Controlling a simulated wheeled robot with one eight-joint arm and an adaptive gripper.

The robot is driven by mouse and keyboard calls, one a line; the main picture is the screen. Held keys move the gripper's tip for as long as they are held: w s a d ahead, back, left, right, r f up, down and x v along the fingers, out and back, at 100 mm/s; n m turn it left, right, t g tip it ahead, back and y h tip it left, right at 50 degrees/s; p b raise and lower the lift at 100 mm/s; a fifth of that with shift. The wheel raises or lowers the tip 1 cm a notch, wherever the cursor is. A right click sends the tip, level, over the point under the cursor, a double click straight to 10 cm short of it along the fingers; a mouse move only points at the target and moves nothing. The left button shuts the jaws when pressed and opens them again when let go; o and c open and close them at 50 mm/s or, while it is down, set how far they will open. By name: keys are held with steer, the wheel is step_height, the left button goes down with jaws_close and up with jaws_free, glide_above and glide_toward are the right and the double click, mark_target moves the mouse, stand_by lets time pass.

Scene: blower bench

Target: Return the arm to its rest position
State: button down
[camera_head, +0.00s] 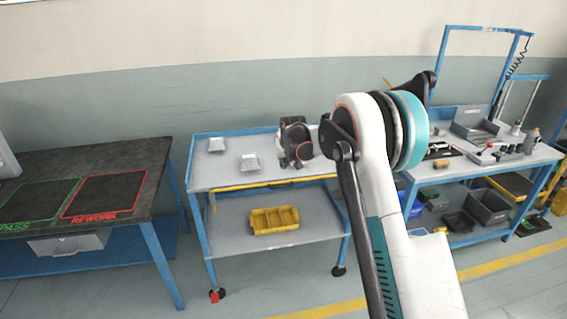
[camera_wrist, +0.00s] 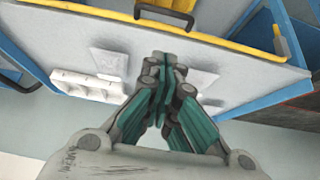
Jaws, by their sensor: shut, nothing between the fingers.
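My gripper (camera_head: 303,154) is over the right part of the cart's grey top (camera_head: 225,177) in the head view, pointing down. In the wrist view its green-padded fingers (camera_wrist: 164,62) are together with nothing between them. My white arm reaches in from the lower right and bends at a large teal-ringed joint. I cannot tell the exact height of the fingertips above the cart top.
Two small pale packets (camera_head: 216,144) (camera_head: 250,162) lie on the cart top, left of my gripper. A yellow bin (camera_head: 274,220) sits on the lower shelf. A dark table (camera_head: 150,160) stands left; a cluttered blue-framed bench (camera_head: 465,168) stands right, beyond my arm.

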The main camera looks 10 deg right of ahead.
steer(key=s+r, duration=0.9)
steer(key=s, duration=0.4)
steer(key=s+r, duration=1)
steer(key=s, duration=0.3)
steer(key=s+f, duration=0.3)
steer(key=s, duration=1.1)
steer(key=s+f+b, duration=0.1)
steer(key=s+f, duration=0.2)
steer(key=s, duration=1.2)
steer(key=shift+f, duration=0.15)
